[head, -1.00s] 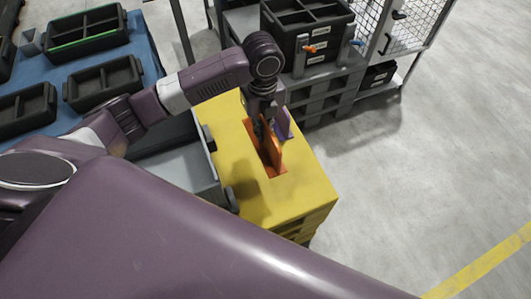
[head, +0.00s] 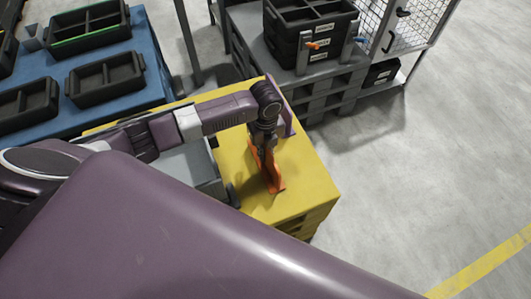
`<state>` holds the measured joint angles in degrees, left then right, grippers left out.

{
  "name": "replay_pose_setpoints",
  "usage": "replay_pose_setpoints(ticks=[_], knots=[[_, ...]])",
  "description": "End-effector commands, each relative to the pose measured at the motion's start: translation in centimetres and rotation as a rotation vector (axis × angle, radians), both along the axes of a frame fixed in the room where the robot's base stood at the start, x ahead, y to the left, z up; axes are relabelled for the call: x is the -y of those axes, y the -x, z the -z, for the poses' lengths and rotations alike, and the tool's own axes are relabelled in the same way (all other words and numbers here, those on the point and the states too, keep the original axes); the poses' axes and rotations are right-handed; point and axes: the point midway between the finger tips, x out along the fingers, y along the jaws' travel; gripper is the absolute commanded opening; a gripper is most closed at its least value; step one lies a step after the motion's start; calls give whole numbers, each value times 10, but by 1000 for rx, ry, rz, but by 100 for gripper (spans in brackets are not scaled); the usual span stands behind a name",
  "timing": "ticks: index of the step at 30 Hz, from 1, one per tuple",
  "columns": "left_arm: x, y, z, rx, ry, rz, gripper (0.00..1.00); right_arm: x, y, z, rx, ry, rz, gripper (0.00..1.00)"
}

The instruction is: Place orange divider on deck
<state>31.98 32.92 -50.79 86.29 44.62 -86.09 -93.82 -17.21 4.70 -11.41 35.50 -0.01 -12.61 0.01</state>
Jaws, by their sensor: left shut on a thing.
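My left gripper (head: 265,146) is shut on the orange divider (head: 274,180), over the yellow deck (head: 303,184). The divider is an upright panel with a foot at its lower end, and the gripper and wrist hide part of it. I cannot tell whether its foot touches the deck. A purple divider (head: 288,117) stands on the deck behind the gripper, partly hidden by my wrist. My right gripper is not in view.
A grey bin (head: 190,168) adjoins the deck's left side. A blue table (head: 152,62) with black trays (head: 105,80) is at upper left. A shelf stack (head: 335,88) with a black divided bin (head: 311,22) stands behind. The floor at right is clear.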

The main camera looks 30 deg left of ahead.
Motion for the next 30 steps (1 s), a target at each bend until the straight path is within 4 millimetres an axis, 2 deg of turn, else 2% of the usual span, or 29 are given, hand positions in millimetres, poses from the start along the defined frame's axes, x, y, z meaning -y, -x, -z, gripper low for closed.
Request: replay_pose_setpoints(ticks=[6,7,12,20,25,30], knots=[[0,0,2,1,1,-1,0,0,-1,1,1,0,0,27],[0,0,3,0,0,-1,8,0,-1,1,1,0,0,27],[0,0,2,0,0,-1,24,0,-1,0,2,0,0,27],[0,0,1,0,0,-1,24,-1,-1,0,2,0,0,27],[0,-2,-15,4,1,-1,24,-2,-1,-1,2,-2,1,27],[0,-2,-51,5,0,0,24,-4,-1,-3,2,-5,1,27]])
